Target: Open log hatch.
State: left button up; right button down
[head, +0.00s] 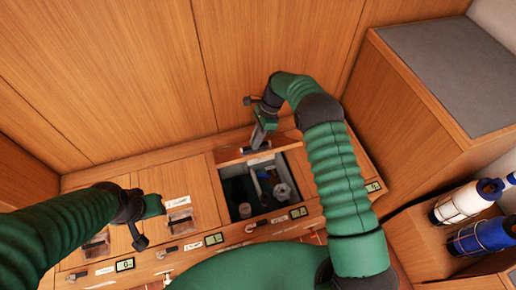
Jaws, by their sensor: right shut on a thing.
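A wooden hatch lid (228,155) in the bench top is raised at the back of a square opening (240,212). My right gripper (258,137) is shut on the lid near its top edge, and its fingers hide part of the lid. The label on the lid is too small to read, so I cannot confirm it is the log hatch. Inside the opening are a pale cylinder (282,191) and some blue and grey items, partly in shadow. My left gripper (146,224) is over the bench left of the opening, apart from the lid; its fingers are unclear.
A closed lid (205,190) with a labelled recessed pull lies left of the opening. Small displays (214,239) and latches line the front edge. A wood wall rises behind.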

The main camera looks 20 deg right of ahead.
jog(key=shift+w+f, duration=0.1)
jog(key=shift+w, duration=0.4)
jog(key=shift+a, duration=0.1)
